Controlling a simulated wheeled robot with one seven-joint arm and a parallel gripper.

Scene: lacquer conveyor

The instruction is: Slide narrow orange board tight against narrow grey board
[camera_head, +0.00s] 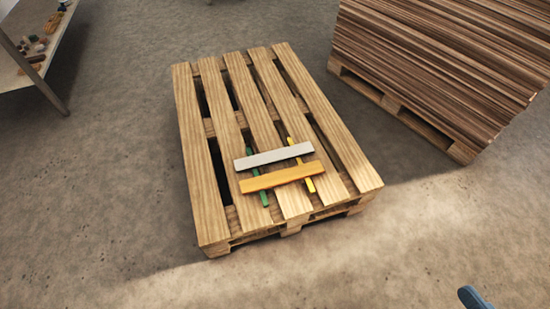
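The narrow grey board (273,156) lies across the slats of a wooden pallet (205,190), toward its near end. The narrow orange board (281,177) lies on the near side of the grey board, roughly parallel to it. A narrow gap separates the two boards along their length. Two thin strips run under both boards: a green strip (264,199) on the left and a strip with a yellow near end (310,186) on the right.
A tall stack of brown sheets (440,60) on another pallet stands at the upper right. A shelf or bench (45,58) with small items is at the upper left. A blue rounded piece (473,297) shows at the bottom right; I cannot tell what it is. The floor around the pallet is clear.

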